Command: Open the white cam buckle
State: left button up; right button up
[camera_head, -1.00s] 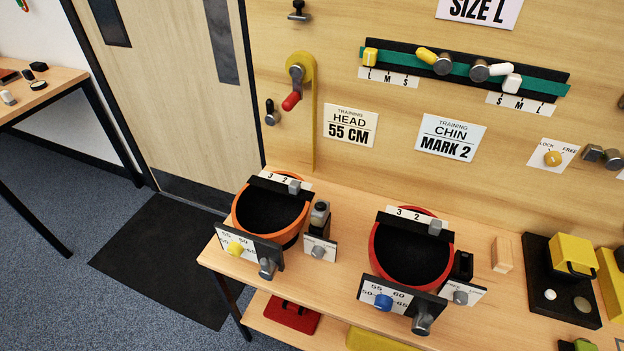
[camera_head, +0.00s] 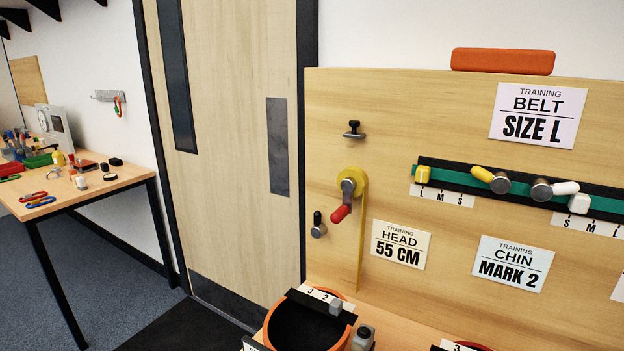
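The green belt (camera_head: 457,178) runs across a black strip on the upright wooden board, at the right of the head view. What looks like the white cam buckle (camera_head: 566,187) is a white lever on a grey round hub, pointing right and slightly up. A white block (camera_head: 579,204) sits on the belt just below and right of it. A similar buckle with a yellow lever (camera_head: 482,174) is to its left, with a yellow block (camera_head: 423,174) at the belt's left end. Neither of my grippers is in view.
An orange-rimmed bowl (camera_head: 345,340) stands on the bench below the board. A yellow strap with a red-handled crank (camera_head: 341,214) hangs on the board's left. A door (camera_head: 232,150) and a side table (camera_head: 80,190) with several small items are at the left.

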aim_at(540, 190)
jog(key=z, duration=1.35)
jog(key=k, duration=1.05)
jog(key=u, duration=1.05)
jog(key=i, duration=0.75)
jog(key=z, duration=0.45)
jog(key=i, duration=0.7)
jog(key=z, duration=0.65)
